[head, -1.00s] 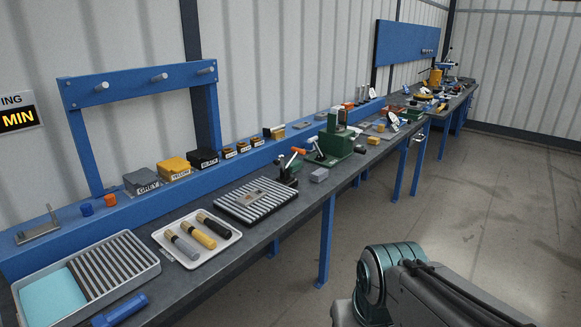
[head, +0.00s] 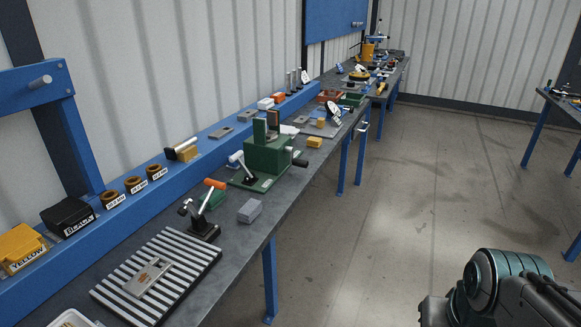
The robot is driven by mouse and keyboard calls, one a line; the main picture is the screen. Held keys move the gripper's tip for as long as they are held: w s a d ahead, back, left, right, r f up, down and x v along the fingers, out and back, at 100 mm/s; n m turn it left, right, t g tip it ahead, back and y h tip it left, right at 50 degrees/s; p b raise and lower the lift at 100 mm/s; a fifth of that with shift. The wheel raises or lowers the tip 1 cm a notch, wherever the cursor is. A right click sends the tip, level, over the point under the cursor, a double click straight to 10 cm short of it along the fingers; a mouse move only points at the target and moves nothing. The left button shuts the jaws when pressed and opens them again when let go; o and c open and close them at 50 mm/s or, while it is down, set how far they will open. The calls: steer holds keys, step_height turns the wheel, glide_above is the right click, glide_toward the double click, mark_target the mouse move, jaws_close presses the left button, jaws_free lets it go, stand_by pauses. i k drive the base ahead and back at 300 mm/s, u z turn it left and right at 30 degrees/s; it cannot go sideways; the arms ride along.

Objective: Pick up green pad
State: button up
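No object is plainly marked as the green pad. A small green block (head: 214,199) lies on the bench beside the toggle clamp with the orange grip, partly hidden by it. Another green piece (head: 352,99) lies farther along, near the red tray; it is too small to make out. The large green vise-like fixture (head: 269,157) stands between them on a green base. My gripper is out of view; only a link of my arm shows at the lower right.
The toggle clamp (head: 204,215) stands near a slotted plate (head: 158,276) and a grey block (head: 250,211). A yellow block (head: 314,142) sits past the fixture. A blue shelf with bushings runs along the back. The floor right of the bench (head: 420,190) is clear.

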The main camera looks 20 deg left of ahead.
mark_target(218, 196)
steer(key=i, duration=1.45)
steer(key=u, duration=1.25)
steer(key=i, duration=0.9)
steer(key=u, duration=0.9)
